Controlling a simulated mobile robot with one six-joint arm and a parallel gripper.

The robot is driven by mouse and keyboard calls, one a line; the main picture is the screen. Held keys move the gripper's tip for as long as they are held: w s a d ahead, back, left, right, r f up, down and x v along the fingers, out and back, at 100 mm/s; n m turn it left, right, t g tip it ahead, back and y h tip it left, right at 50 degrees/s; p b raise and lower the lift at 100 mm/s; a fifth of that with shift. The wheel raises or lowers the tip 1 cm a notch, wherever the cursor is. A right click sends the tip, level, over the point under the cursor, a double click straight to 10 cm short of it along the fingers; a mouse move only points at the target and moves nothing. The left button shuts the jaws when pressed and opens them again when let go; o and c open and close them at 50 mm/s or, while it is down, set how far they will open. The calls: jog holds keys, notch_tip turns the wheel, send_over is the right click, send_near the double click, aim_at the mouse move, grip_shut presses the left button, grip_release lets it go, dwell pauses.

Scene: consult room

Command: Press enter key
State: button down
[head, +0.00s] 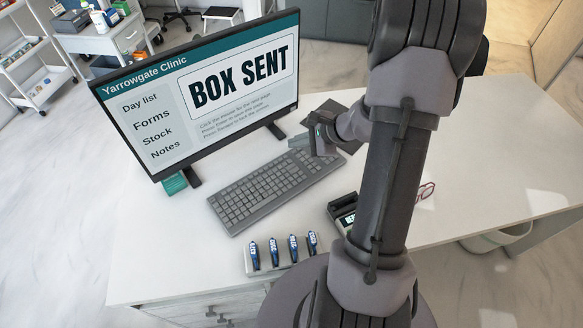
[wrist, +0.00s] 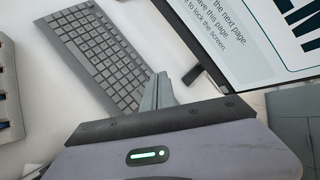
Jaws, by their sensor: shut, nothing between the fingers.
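The grey keyboard (head: 262,192) lies on the white desk in front of the monitor (head: 200,85), which reads "BOX SENT". The smaller lines on the screen mention pages and locking the screen. My gripper (head: 301,141) is shut and empty by the keyboard's far right end. In the wrist view, my shut fingers (wrist: 160,90) show beside the right end of the keyboard (wrist: 100,55). I cannot tell whether the fingertips touch a key. The key labels are too small to read, so I cannot pick out the enter key.
A rack of several blue-capped items (head: 254,256) stands at the desk's front. A dark device with a small display (head: 343,216) is right of the keyboard, partly behind my arm. Red-framed glasses (head: 427,190) lie beyond my arm. The right side of the desk is clear.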

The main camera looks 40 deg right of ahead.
aim_at(295, 169)
notch_tip(295, 169, down, 8)
jog(key=b, duration=0.5)
jog(key=shift+b, duration=0.3)
jog(key=shift+f+b, duration=0.3)
jog(key=shift+f, duration=0.1)
dwell(1.2)
jog(key=shift+f+b, duration=0.3)
jog(key=shift+b, duration=0.35)
jog(key=shift+f+b, duration=0.35)
jog(key=shift+b, duration=0.05)
jog(key=shift+r, duration=0.1)
dwell(0.5)
jog(key=shift+r+p, duration=0.4)
jog(key=shift+r, duration=0.3)
